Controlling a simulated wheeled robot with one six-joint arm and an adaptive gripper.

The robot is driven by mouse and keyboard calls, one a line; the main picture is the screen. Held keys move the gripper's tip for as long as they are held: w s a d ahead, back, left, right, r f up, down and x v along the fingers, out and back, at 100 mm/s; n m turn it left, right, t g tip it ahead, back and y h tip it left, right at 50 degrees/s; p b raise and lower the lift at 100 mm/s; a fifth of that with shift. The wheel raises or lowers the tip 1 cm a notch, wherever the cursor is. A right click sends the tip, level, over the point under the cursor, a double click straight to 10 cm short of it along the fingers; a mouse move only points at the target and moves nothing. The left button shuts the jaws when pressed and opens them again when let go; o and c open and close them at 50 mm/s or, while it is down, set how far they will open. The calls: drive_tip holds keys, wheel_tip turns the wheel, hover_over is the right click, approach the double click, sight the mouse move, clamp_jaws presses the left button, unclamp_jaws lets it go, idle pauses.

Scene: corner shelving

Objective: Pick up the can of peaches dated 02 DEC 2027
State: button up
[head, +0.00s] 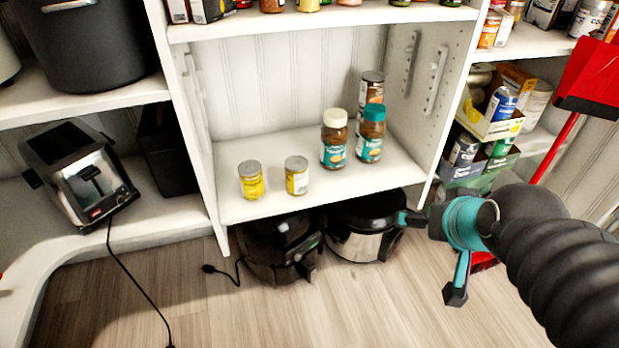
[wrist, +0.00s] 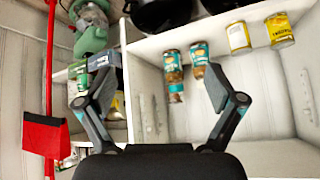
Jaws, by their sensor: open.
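Two small cans with yellow labels stand upright and apart on the middle shelf, a left can (head: 251,181) and a right can (head: 296,177). No date can be read on either, so I cannot tell which is dated 02 DEC 2027. In the upside-down wrist view the left can (wrist: 279,31) and the right can (wrist: 239,37) show at the upper right. My gripper (head: 430,256) is open and empty, in front of and right of the shelf and lower than the cans. Its spread fingers (wrist: 158,76) also show in the wrist view.
A pressure cooker (head: 362,232) and a black appliance (head: 275,250) sit below. A red dustpan (head: 592,75) is at right.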

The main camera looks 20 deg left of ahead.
drive_tip(key=w+a+f+n+t+y+b, duration=0.1)
drive_tip(key=w+a+f+t+y+b, duration=0.2)
drive_tip(key=w+a, duration=0.65)
drive_tip(key=t+b, duration=0.4)
drive_tip(key=t, duration=0.3)
approach(296, 163)
drive_tip(key=shift+n, duration=0.3)
drive_tip(key=x, duration=0.6)
drive_tip(key=f+x, duration=0.1)
drive_tip(key=x, duration=0.3)
drive_tip(key=shift+w, duration=0.1)
drive_tip(key=c, duration=1.3)
drive_tip(key=shift+r, duration=0.1)
drive_tip(key=shift+c, duration=1.2)
drive_tip(key=shift+r, duration=0.1)
